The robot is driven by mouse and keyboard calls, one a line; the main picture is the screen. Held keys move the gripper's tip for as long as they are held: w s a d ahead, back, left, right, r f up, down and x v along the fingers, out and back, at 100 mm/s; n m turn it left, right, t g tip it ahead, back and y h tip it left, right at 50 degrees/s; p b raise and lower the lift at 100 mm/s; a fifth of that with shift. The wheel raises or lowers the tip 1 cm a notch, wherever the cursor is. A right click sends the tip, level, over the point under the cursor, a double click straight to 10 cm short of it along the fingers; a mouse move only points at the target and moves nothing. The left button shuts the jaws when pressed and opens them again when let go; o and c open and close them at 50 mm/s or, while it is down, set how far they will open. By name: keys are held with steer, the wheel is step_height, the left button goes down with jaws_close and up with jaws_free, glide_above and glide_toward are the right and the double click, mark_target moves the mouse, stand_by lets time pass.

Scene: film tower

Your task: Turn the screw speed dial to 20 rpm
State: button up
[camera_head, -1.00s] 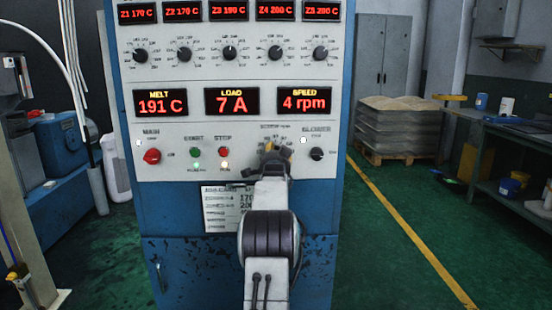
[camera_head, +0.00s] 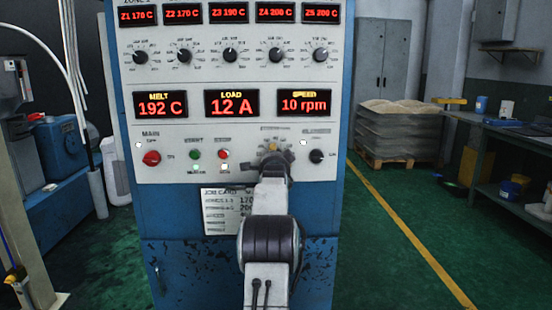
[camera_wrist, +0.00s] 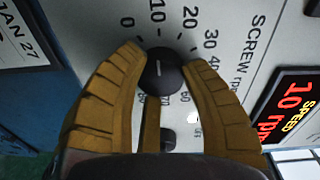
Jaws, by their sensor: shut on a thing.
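The black screw speed dial (camera_wrist: 165,75) sits between the two yellow ribbed fingers of my gripper (camera_wrist: 165,60) in the wrist view. The gripper is shut on it. The dial's white mark points toward the printed 10, with 0 to one side and 20, 30 and 40 to the other. In the head view my gripper (camera_head: 272,158) and wrist hide the dial on the panel. The speed display (camera_head: 304,103) reads 10 rpm; it also shows in the wrist view (camera_wrist: 290,108).
The panel (camera_head: 230,75) also has a red main knob (camera_head: 152,158), a green start button (camera_head: 195,155), a red stop button (camera_head: 224,155) and a small black blower knob (camera_head: 317,155) close right of my gripper. The load display (camera_head: 232,103) reads 12 A.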

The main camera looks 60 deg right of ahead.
steer(key=o, duration=0.9)
steer(key=shift+w+a+r, duration=0.1)
steer(key=shift+w, duration=0.1)
steer(key=o, duration=0.3)
steer(key=shift+s, duration=0.1)
steer(key=v, duration=1.2)
